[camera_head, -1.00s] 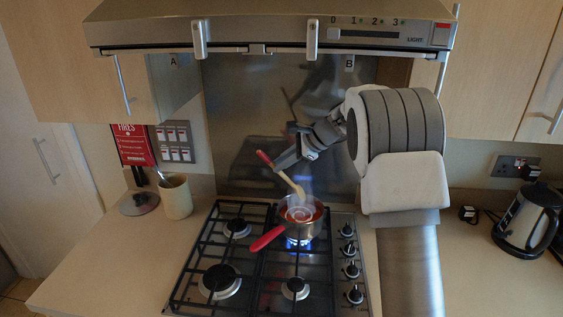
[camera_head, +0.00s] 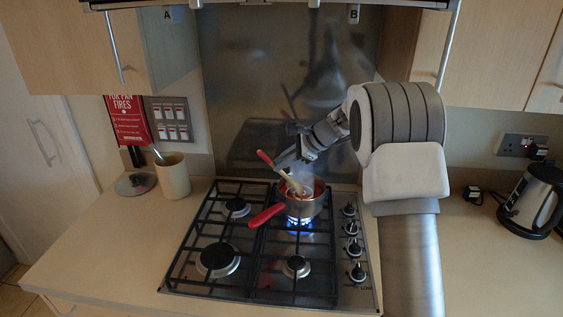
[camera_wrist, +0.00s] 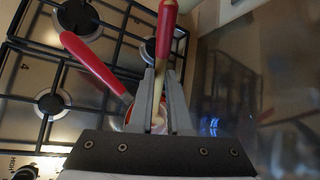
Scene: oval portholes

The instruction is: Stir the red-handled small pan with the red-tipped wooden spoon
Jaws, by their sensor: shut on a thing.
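The red-handled small pan (camera_head: 305,205) stands on the back right burner, over a blue flame. Its red handle (camera_head: 267,215) points toward the front left, and it also shows in the wrist view (camera_wrist: 95,62). My gripper (camera_head: 289,163) is shut on the red-tipped wooden spoon (camera_head: 266,159) above the pan. The spoon is tilted, its red tip up and to the left, its lower end inside the pan. In the wrist view the spoon's red end (camera_wrist: 166,28) rises between my fingers (camera_wrist: 160,100), which hide much of the pan. The pan holds something reddish.
The gas hob (camera_head: 215,292) has several burners and knobs on its right. A cream pot (camera_head: 174,178) stands left of it and a kettle (camera_head: 533,203) at the far right. A metal splashback (camera_head: 240,110) is close behind, the hood (camera_head: 300,3) above.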

